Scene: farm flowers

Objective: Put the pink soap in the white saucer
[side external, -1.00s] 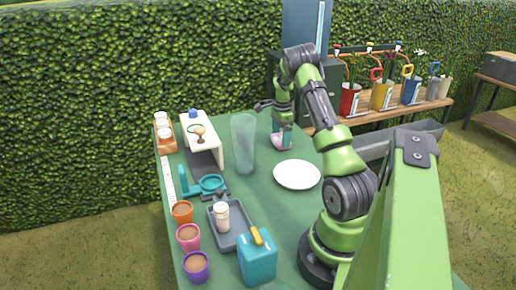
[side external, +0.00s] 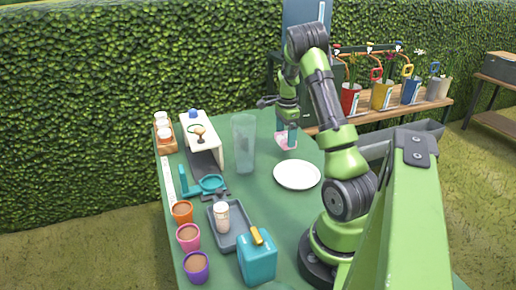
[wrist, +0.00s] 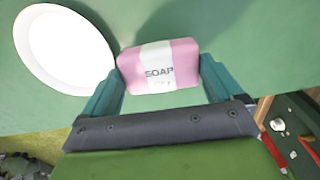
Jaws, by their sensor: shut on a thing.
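The pink soap (wrist: 184,61), with a white band reading "SOAP", is between the two teal fingers of my gripper (wrist: 160,80) in the wrist view. My gripper (side external: 286,137) is shut on it near the far edge of the table in the side view. The soap (side external: 285,143) looks to be just above the table there; its exact height is hard to tell. The white saucer (side external: 297,175) lies flat and empty on the green table, nearer the camera than the soap. In the wrist view the saucer (wrist: 65,47) is left of the soap, apart from it.
A tall clear vase (side external: 244,143) stands left of the gripper and saucer. A grey tray (side external: 236,240) with a cup, a teal container (side external: 257,262) and several colored pots are at the front left. The table around the saucer is clear.

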